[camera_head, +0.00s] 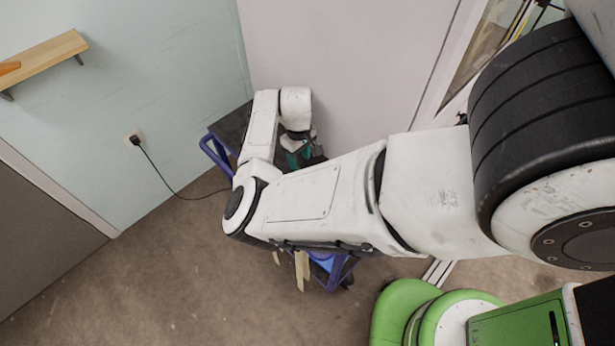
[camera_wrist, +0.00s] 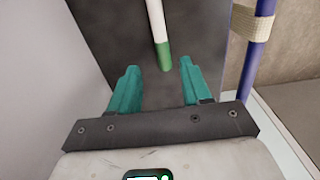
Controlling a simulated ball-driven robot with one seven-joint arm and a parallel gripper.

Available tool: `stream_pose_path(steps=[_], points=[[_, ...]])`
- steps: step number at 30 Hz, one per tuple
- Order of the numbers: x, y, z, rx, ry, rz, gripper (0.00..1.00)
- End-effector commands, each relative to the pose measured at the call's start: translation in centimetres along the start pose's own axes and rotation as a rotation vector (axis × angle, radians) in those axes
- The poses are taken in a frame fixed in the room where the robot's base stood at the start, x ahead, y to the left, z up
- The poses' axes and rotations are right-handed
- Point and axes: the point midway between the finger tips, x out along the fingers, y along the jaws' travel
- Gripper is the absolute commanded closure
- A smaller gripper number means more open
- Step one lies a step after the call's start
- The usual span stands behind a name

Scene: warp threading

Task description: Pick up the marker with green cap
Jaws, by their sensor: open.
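The marker (camera_wrist: 158,25) is white with a green cap (camera_wrist: 165,56), seen in the wrist view at the top middle. It lies over a dark grey surface (camera_wrist: 106,18), with its cap end pointing toward my gripper. My gripper (camera_wrist: 158,70) has two teal fingers, open and empty. The cap end shows between the fingertips in the picture, slightly beyond them; I cannot tell the height gap. In the head view my arm hides most of the gripper, and the marker is not visible there.
A blue-framed cart (camera_head: 215,152) stands against the wall under my arm. A blue post (camera_wrist: 257,50) with a tan wrap (camera_wrist: 252,22) rises right of the fingers. A pale wall (camera_wrist: 45,75) is close on the left. A cable (camera_head: 165,180) hangs from a wall socket.

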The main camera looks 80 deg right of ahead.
Motion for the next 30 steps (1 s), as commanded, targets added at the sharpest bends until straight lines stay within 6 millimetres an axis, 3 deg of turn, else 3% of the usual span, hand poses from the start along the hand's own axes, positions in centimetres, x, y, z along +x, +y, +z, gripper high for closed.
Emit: stream_pose_path(steps=[9,18,30], points=[[4.1,-0.5,0.1,0.000,-0.001,-0.002,0.52],[4.5,-0.5,0.1,-0.001,0.000,0.000,0.52],[4.5,-0.5,0.1,-0.001,0.000,0.000,0.89]])
